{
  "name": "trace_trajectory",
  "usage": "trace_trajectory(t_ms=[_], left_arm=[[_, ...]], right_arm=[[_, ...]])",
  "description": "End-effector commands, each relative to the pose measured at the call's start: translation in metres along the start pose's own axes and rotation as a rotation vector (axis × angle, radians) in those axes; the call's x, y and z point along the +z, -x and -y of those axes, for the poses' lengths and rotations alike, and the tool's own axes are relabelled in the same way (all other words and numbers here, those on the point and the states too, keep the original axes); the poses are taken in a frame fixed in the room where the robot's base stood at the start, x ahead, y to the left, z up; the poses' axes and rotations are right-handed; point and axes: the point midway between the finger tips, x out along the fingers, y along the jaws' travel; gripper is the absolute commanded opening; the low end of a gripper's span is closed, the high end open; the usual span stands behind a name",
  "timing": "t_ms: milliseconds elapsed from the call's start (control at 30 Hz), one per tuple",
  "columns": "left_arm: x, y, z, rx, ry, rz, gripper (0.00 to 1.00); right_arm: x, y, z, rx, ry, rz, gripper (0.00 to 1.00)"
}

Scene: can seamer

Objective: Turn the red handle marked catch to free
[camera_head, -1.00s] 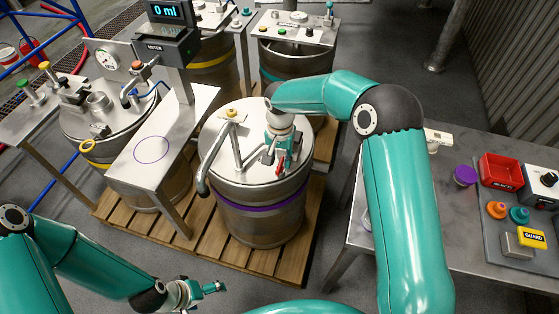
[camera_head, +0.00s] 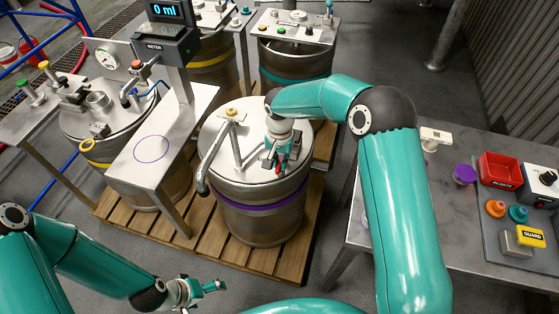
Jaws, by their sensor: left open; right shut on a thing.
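The red handle (camera_head: 282,163) sits on top of the steel drum with the purple band (camera_head: 262,220). My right gripper (camera_head: 278,160) is over the drum's lid, pointing down, and is shut on the red handle. Its fingers and the wrist hide most of the handle, and any marking on it cannot be read. My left gripper (camera_head: 212,288) is open and empty at the lower left, in front of the pallet and well apart from the drum.
A bent steel pipe (camera_head: 207,160) with a yellow knob (camera_head: 231,112) rises from the same lid, left of my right gripper. A meter stand (camera_head: 165,48) reads 0 ml. A bench (camera_head: 460,230) with a red bin (camera_head: 499,169) stands right. The wooden pallet (camera_head: 160,222) lies underneath.

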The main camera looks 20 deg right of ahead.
Motion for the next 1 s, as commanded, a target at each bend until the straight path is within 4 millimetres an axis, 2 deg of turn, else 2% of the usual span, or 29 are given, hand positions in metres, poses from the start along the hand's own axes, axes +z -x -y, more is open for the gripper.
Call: trace_trajectory(t_ms=[267, 467, 1000], left_arm=[[0.0, -0.004, 0.001, 0.0, 0.0, 0.0, 0.89], [0.0, -0.01, 0.004, 0.0, 0.0, 0.0, 0.89], [0.0, -0.024, 0.009, 0.0, 0.0, 0.0, 0.89]], right_arm=[[0.0, -0.001, 0.001, -0.002, 0.058, -0.001, 0.0], [0.0, -0.001, 0.001, -0.001, 0.175, -0.001, 0.0], [0.0, 0.0, 0.001, -0.001, 0.669, -0.001, 0.0]])
